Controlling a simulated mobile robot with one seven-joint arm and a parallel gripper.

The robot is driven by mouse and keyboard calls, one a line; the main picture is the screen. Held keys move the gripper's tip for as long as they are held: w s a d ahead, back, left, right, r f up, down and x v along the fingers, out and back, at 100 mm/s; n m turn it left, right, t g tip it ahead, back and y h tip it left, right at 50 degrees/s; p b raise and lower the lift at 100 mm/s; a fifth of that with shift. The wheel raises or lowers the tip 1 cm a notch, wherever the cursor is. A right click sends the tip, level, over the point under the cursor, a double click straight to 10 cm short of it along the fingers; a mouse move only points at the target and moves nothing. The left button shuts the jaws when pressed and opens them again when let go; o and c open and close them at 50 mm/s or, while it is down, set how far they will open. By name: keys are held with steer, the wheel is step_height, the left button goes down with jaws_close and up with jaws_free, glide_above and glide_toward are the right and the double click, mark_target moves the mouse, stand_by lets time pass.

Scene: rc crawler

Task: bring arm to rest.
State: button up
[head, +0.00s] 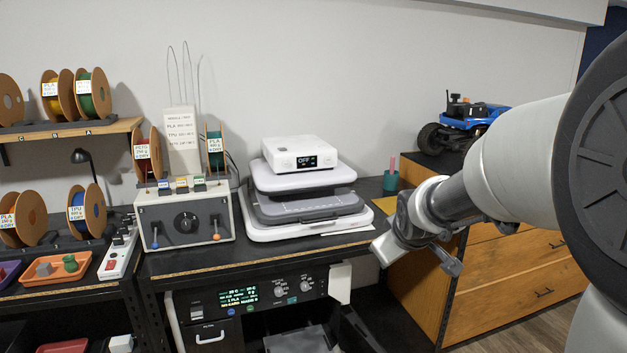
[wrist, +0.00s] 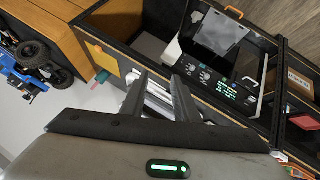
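My arm comes in from the right edge of the head view, and its wrist hangs in front of the bench's right end, by the wooden drawer cabinet (head: 520,265). My gripper (wrist: 160,82) shows its two dark fingers apart in the wrist view. Pale bars show in the gap, and they look like part of the background beyond. I see nothing held. In the head view the hand is seen at an angle and its fingers are partly hidden.
A black bench (head: 270,252) carries a grey control box (head: 185,222) and a stacked white machine (head: 300,205). A lit control panel (head: 250,297) sits below. A blue crawler (head: 465,122) stands on the cabinet. Spools and an orange tray (head: 57,277) are at left. Open floor shows lower right.

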steer(key=s+a+r+m+g+p, duration=0.1)
steer(key=s+r+m+p, duration=0.2)
steer(key=s, duration=1.1)
steer(key=s+a+r+m+g+p, duration=0.2)
steer(key=s+r, duration=0.6)
steer(key=s, duration=0.7)
steer(key=shift+r+m+y+p, duration=0.25)
steer(key=shift+m+y+p, duration=0.2)
steer(key=shift+p, duration=0.7)
